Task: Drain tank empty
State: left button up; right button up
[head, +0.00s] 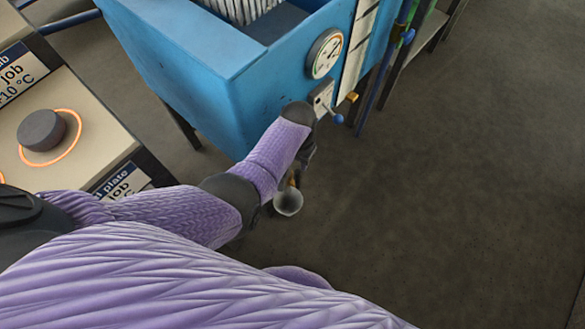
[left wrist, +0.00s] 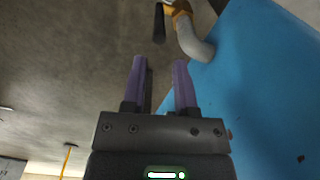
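The blue tank (head: 190,65) stands at the upper middle of the head view, with a round gauge (head: 325,53) on its side. A grey drain pipe end (head: 288,202) with a brass part shows low beside my left forearm. In the left wrist view the grey pipe elbow (left wrist: 194,42), the brass valve (left wrist: 180,8) and its dark handle (left wrist: 159,23) are at the top, beyond my fingertips. My left gripper (left wrist: 160,62) is open and empty, apart from the handle. In the head view its fingers are mostly hidden by my arm. My right gripper is not in view.
A small plate with a blue-knobbed lever (head: 337,117) and a brass fitting (head: 352,97) sit under the gauge. A beige panel with a dark knob (head: 41,130) is at the left. The tank wall (left wrist: 255,80) is close on the gripper's right. The floor (head: 470,180) at right is clear.

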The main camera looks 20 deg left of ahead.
pick_arm(q)
jog(key=b, duration=0.7)
send_over(297, 187)
notch_tip(297, 187, down, 9)
jog(key=shift+w+f, duration=0.15)
jog(key=shift+r+p, duration=0.25)
jog(key=shift+p, duration=0.15)
grip_shut()
jog(key=shift+a, duration=0.1)
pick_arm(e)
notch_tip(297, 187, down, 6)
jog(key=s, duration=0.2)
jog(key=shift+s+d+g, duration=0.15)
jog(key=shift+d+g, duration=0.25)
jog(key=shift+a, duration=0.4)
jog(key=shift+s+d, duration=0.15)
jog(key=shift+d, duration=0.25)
